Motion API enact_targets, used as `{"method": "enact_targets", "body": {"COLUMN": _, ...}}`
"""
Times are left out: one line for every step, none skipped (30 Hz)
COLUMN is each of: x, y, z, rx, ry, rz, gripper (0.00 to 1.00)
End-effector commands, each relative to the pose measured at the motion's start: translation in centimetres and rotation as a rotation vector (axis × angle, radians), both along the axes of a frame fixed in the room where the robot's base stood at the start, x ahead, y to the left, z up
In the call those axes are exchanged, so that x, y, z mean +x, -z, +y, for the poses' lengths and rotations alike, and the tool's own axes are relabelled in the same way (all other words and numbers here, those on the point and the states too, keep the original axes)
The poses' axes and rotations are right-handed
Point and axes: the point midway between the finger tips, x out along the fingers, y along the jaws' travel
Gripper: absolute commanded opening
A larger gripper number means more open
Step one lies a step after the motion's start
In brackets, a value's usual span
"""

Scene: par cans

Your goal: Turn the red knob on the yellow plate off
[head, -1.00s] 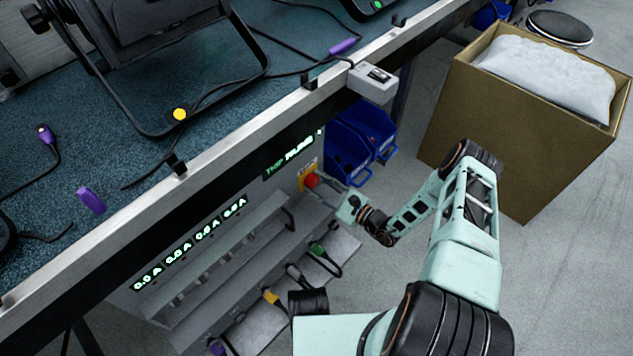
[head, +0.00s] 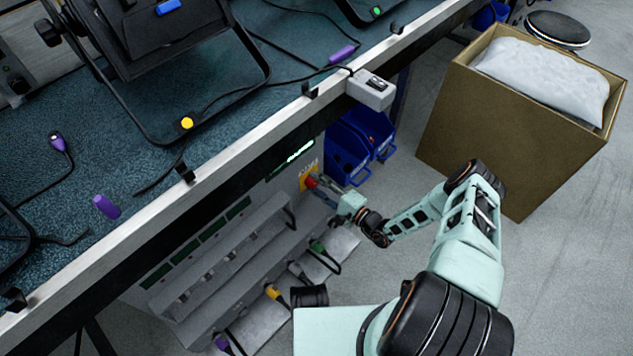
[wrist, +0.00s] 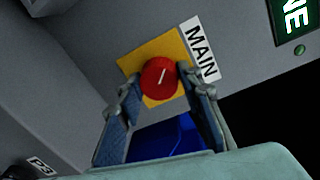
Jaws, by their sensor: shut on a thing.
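The white line on the knob is tilted from straight up in the wrist view. My gripper (wrist: 160,92) has one finger on each side of the knob and is shut on it. In the head view the knob (head: 311,182) and plate (head: 307,171) show at the cabinet's right end, with my gripper (head: 325,188) at the knob and partly covering it.
The cabinet (head: 187,302) stands under the workbench (head: 222,160); its small readouts are dark, and one display (head: 296,151) is lit green. Cables with coloured plugs are at its lower front. Blue bins (head: 348,157) stand behind my gripper. A cardboard box (head: 500,130) stands right.

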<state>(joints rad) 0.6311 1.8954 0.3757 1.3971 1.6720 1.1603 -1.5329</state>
Motion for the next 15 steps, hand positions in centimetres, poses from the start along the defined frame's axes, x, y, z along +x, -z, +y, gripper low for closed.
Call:
{"method": "enact_targets", "body": {"x": 0.08, "y": -0.03, "z": -0.25, "rx": -0.012, "ry": 0.004, "rz": -0.009, "gripper": 0.09}}
{"method": "enact_targets", "body": {"x": 0.08, "y": -0.02, "z": -0.26, "rx": -0.019, "ry": 0.004, "rz": -0.016, "gripper": 0.09}}
{"method": "enact_targets", "body": {"x": 0.08, "y": 0.0, "z": -0.26, "rx": -0.025, "ry": 0.003, "rz": -0.022, "gripper": 0.09}}
{"method": "enact_targets", "body": {"x": 0.08, "y": 0.01, "z": -0.26, "rx": -0.029, "ry": 0.004, "rz": -0.025, "gripper": 0.09}}
{"method": "enact_targets", "body": {"x": 0.08, "y": 0.02, "z": -0.26, "rx": -0.032, "ry": 0.004, "rz": -0.029, "gripper": 0.09}}
{"method": "enact_targets", "body": {"x": 0.07, "y": 0.04, "z": -0.26, "rx": -0.036, "ry": 0.003, "rz": -0.033, "gripper": 0.09}}
{"method": "enact_targets", "body": {"x": 0.07, "y": 0.04, "z": -0.27, "rx": -0.038, "ry": 0.003, "rz": -0.036, "gripper": 0.09}}
{"method": "enact_targets", "body": {"x": 0.07, "y": 0.05, "z": -0.27, "rx": -0.039, "ry": 0.003, "rz": -0.038, "gripper": 0.09}}
{"method": "enact_targets", "body": {"x": 0.07, "y": 0.06, "z": -0.27, "rx": -0.042, "ry": 0.004, "rz": -0.04, "gripper": 0.09}}
{"method": "enact_targets", "body": {"x": 0.08, "y": 0.07, "z": -0.26, "rx": -0.042, "ry": 0.004, "rz": -0.04, "gripper": 0.09}}
{"method": "enact_targets", "body": {"x": 0.08, "y": 0.07, "z": -0.26, "rx": -0.042, "ry": 0.004, "rz": -0.04, "gripper": 0.09}}
{"method": "enact_targets", "body": {"x": 0.08, "y": 0.07, "z": -0.27, "rx": -0.043, "ry": 0.004, "rz": -0.041, "gripper": 0.09}}
{"method": "enact_targets", "body": {"x": 0.07, "y": 0.08, "z": -0.28, "rx": -0.043, "ry": 0.004, "rz": -0.041, "gripper": 0.09}}
{"method": "enact_targets", "body": {"x": 0.07, "y": 0.08, "z": -0.28, "rx": -0.043, "ry": 0.004, "rz": -0.041, "gripper": 0.09}}
{"method": "enact_targets", "body": {"x": 0.07, "y": 0.08, "z": -0.28, "rx": -0.043, "ry": 0.004, "rz": -0.041, "gripper": 0.09}}
